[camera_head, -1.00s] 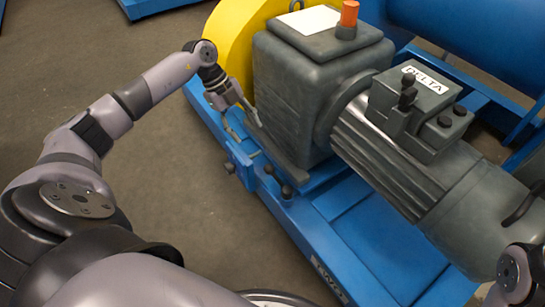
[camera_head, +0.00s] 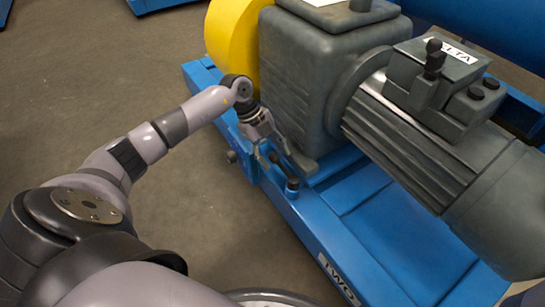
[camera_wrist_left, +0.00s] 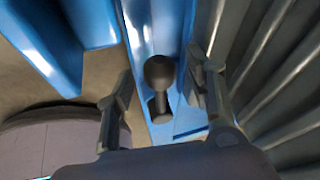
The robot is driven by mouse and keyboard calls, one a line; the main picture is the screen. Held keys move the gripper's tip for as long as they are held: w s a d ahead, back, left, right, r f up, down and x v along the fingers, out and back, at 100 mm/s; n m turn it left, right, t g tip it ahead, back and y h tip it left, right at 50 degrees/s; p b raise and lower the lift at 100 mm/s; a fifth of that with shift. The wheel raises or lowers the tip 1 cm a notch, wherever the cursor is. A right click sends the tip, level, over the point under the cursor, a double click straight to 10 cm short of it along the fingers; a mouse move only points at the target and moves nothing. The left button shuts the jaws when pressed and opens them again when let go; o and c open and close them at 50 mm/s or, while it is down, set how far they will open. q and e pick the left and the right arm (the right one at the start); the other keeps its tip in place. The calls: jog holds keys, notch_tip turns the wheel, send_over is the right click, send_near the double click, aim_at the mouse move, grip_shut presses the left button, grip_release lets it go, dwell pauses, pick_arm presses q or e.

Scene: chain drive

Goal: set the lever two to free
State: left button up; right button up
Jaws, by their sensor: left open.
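A dark lever with a round knob (camera_wrist_left: 160,72) stands on the blue frame in the left wrist view, between the two fingers of my left gripper. A gap shows on both sides of it. In the head view my left gripper (camera_head: 279,158) is open at the side of the blue frame (camera_head: 315,225), beside the grey gearbox. A dark knob (camera_head: 292,185) shows just below the fingers; the fingers partly hide that area. The frame carries a label reading TWO (camera_head: 338,278). My right gripper is not in view.
The grey gearbox (camera_head: 300,85) and ribbed motor (camera_head: 420,150) stand close to the gripper's right. A yellow guard (camera_head: 230,40) is behind it. A round dark fitting (camera_head: 232,157) sticks out of the frame's side. The floor at left is clear.

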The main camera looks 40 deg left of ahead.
pick_arm(q)
grip_shut()
dwell(0.7)
